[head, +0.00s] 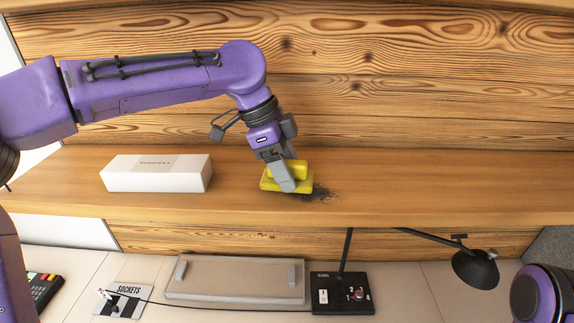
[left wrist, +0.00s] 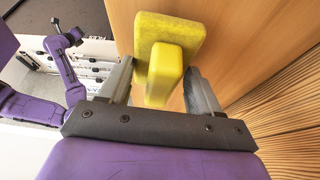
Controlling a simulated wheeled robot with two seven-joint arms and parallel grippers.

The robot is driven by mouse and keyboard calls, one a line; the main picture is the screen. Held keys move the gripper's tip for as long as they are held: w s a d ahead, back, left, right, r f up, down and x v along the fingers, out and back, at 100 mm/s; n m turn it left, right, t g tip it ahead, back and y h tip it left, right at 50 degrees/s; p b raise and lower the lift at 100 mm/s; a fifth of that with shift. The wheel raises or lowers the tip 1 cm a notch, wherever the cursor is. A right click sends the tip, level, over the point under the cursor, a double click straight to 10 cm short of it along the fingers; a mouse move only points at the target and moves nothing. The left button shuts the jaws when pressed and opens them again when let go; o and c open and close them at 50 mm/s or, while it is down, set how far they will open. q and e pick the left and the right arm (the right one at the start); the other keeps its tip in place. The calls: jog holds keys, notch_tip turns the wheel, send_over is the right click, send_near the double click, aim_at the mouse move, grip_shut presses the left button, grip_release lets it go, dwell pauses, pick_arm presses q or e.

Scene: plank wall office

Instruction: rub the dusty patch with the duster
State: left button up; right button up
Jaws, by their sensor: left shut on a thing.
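The yellow duster (head: 270,183) is on the wooden shelf, near its middle. My left gripper (head: 288,183) is shut on the duster's raised grip and points down at the shelf. In the left wrist view the duster (left wrist: 168,30) sits between the two fingers of my left gripper (left wrist: 155,85). The dusty patch (head: 322,194) is a dark smudge on the shelf just right of the duster. Part of it may be hidden under the duster and gripper. The dusty patch cannot be made out in the left wrist view.
A white box (head: 155,175) stands on the shelf (head: 450,190) to the left. The plank wall (head: 420,80) rises behind. The shelf's right side is clear.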

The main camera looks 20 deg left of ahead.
aim_at(304, 175)
pick_arm(q)
jog(key=shift+f+b, duration=0.45)
jog(key=shift+f, duration=0.5)
